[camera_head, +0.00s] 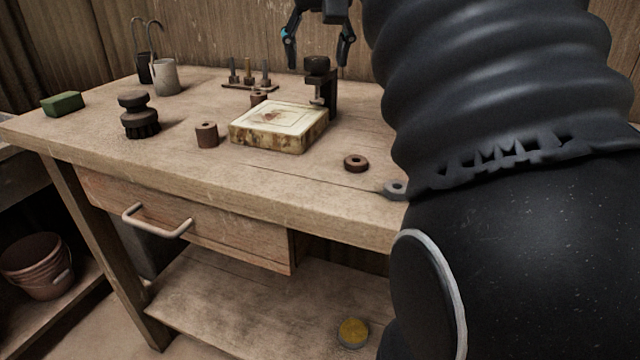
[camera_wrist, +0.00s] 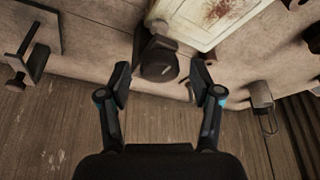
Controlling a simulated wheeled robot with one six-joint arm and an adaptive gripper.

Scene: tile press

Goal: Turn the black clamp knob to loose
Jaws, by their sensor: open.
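The black clamp knob (camera_head: 317,65) sits on top of a dark clamp bracket (camera_head: 330,98) at the back corner of the pale, stained square tile block (camera_head: 278,140). In the wrist view the knob (camera_wrist: 158,64) shows as a round dark cap close to the tile block (camera_wrist: 205,22). My gripper (camera_head: 318,50) is open and empty, above the knob in the head view. In the wrist view its fingertips (camera_wrist: 160,82) are spread to either side of the knob, with space between. No contact shows. I cannot read a mark for the knob's setting.
A small rack of upright pegs (camera_head: 250,84) stands left of the clamp. A dark brush (camera_head: 139,115), a brown cylinder (camera_head: 206,135) and a grey cup (camera_head: 165,77) stand further left. A brown ring (camera_head: 356,163) lies in front. My arm hides the bench's right side.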

